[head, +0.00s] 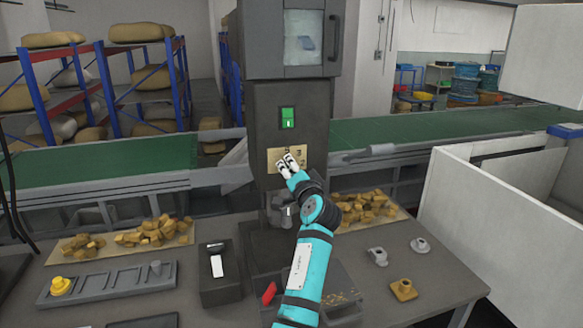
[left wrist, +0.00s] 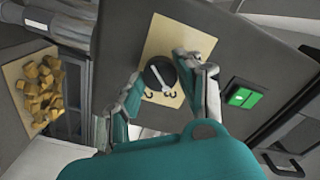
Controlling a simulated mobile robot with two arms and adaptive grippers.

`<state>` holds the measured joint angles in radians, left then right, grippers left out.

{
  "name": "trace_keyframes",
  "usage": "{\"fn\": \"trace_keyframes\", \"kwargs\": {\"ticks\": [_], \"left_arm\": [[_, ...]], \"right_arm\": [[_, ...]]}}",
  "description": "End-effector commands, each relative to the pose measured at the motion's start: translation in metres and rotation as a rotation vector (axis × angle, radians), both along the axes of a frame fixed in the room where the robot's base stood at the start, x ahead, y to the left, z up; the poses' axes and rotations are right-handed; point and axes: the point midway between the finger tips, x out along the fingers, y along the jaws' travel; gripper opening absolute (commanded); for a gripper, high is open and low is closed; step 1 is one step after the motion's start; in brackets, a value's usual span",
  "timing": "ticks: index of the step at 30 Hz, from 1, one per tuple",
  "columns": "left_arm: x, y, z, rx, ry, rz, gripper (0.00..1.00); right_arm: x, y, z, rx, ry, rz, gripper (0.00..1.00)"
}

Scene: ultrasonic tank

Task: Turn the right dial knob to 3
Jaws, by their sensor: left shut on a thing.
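The dial knob (left wrist: 160,75) is round and black with a white pointer bar, on a tan plate (head: 272,160) on the front of the dark machine column. In the head view the fingers hide the knob. My right gripper is in neither view.
A green switch (head: 287,117) is just above the plate, close to my fingers. The bench (head: 345,270) below holds trays of tan chunks, a grey rail with a yellow knob (head: 61,286) and small loose parts (head: 403,290). Green conveyors run on both sides of the column.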

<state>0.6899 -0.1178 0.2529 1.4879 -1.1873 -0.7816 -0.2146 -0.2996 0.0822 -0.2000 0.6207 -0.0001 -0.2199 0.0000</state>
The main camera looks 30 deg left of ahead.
Motion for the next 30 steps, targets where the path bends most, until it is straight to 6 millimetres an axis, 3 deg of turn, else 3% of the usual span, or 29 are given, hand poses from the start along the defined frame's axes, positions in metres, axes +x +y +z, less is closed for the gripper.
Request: {"fn": "trace_keyframes", "kwargs": {"ticks": [18, 19, 24, 30], "left_arm": [[0.0002, -0.0002, 0.0008, 0.031, 0.034, -0.001, 0.04], [0.0002, -0.0002, 0.0008, 0.031, 0.034, -0.001, 0.38], [0.0001, -0.0001, 0.0008, 0.031, 0.034, 0.0, 0.59], [0.0, -0.0001, 0.0004, 0.03, 0.033, 0.0, 0.59]], "right_arm": [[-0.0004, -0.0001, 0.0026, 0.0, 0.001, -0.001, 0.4], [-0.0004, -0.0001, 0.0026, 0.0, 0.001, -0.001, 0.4], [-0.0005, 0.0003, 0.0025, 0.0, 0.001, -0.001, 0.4], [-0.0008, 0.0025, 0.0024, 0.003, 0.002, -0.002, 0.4]]}}
